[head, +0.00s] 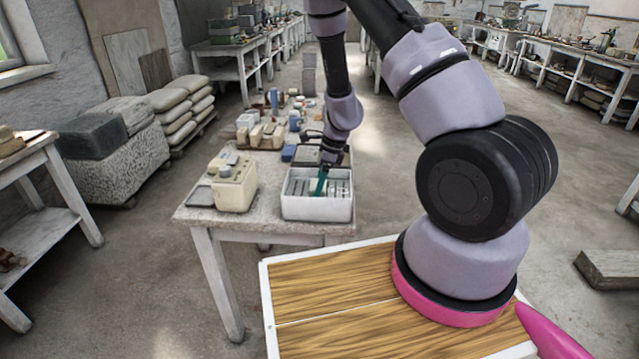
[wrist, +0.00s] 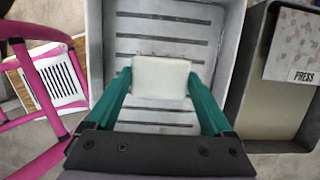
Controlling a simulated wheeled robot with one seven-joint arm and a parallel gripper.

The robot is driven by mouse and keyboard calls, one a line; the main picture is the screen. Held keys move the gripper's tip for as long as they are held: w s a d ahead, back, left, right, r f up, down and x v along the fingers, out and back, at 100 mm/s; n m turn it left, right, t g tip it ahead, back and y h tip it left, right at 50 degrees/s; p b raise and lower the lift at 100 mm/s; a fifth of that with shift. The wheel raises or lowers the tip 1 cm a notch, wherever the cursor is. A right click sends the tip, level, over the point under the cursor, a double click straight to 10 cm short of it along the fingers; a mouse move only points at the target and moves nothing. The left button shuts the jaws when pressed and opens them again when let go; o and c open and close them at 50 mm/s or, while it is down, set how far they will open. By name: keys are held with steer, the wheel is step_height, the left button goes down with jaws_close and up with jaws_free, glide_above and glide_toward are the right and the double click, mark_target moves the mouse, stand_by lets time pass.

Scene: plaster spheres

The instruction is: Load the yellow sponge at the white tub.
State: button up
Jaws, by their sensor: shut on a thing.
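The white tub (head: 317,208) stands at the near end of the long work table in the head view. In the wrist view the tub (wrist: 228,42) has pale walls and a floor with dark slots. My gripper (head: 321,182) reaches down at the tub from above. In the wrist view its teal fingers (wrist: 160,80) are shut on a pale, off-white block (wrist: 161,72), one finger on each side. The block is over the slotted floor; whether it touches the floor I cannot tell. It looks cream-white rather than clearly yellow. In the head view the block is too small to make out.
A cream machine (head: 234,188) stands left of the tub on the work table (head: 205,222). Several small objects crowd the table behind.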

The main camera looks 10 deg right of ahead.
steer(key=shift+r, duration=3.5)
